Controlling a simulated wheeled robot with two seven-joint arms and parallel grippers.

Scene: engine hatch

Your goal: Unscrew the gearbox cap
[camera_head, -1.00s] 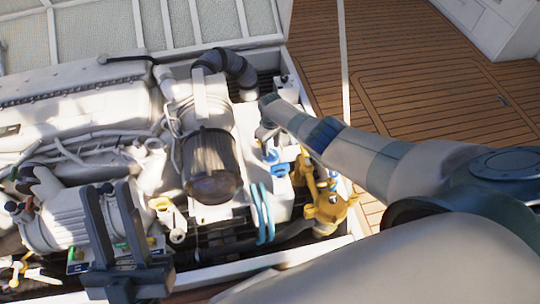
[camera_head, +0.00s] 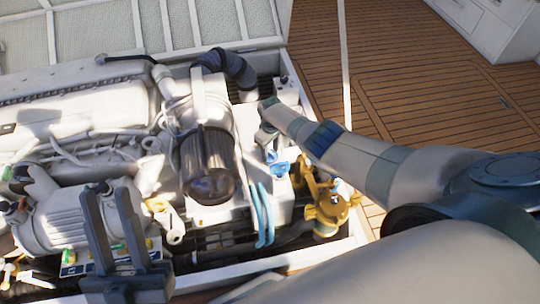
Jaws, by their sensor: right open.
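The gearbox cap cannot be picked out for certain; a small blue cap-like part (camera_head: 280,169) sits on the engine's right side, just below my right gripper. My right gripper (camera_head: 268,143) is at the end of the arm from the right, partly hidden by its own wrist. It is open, and whether it touches the blue part cannot be told. My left gripper (camera_head: 106,192) is at the lower left, its two dark fingers pointing up with a gap between them. It is empty, in front of a white ribbed unit.
The white engine (camera_head: 75,98) fills the left. A dark filter cylinder (camera_head: 208,160), light-blue hoses (camera_head: 262,215) and a brass-yellow fitting (camera_head: 327,208) stand close to my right gripper. The hatch frame edge (camera_head: 290,262) runs along the front. The wooden deck (camera_head: 430,100) at right is clear.

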